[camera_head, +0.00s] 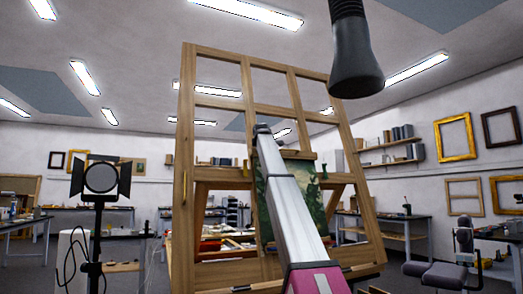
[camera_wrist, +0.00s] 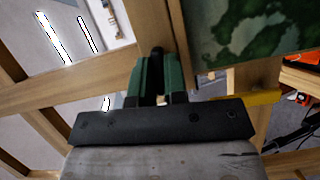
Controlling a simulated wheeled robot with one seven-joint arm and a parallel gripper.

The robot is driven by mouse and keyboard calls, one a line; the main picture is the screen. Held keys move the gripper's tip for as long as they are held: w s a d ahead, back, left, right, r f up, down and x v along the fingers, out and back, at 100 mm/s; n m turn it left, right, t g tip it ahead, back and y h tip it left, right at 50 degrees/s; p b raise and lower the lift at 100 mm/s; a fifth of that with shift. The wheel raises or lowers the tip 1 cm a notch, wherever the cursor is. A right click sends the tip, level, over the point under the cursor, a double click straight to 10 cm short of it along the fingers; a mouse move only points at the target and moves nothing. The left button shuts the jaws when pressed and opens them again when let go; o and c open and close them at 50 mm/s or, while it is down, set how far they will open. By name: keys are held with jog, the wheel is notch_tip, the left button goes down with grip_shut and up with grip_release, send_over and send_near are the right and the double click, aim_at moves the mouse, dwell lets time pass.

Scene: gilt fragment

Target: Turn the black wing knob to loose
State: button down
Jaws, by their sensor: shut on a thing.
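My gripper (camera_wrist: 157,78) shows in the wrist view with two green fingers standing up from a dark palm. The fingers are closed on a small black piece, the black wing knob (camera_wrist: 157,52), which shows as a dark tip between and just beyond them. Its wings are mostly hidden by the fingers, so I cannot tell its turn angle. The knob is against a wooden beam of the easel frame (camera_wrist: 80,82). In the head view the large wooden easel (camera_head: 187,130) stands ahead, and my arm hides the gripper and the knob.
A green painting (camera_head: 307,180) rests on the easel; it is close to the right of my gripper in the wrist view (camera_wrist: 245,30). A black hood (camera_head: 356,70) hangs at upper right. A studio lamp (camera_head: 100,178) stands left, and a dark stool (camera_head: 437,275) right.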

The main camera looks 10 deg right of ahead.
jog(key=shift+n, duration=0.5)
jog(key=shift+t, duration=0.3)
jog(key=c, duration=1.2)
grip_release()
jog(key=shift+s, duration=0.15)
jog(key=v, duration=1)
jog(key=shift+s+a, duration=0.1)
jog(key=shift+s, duration=0.15)
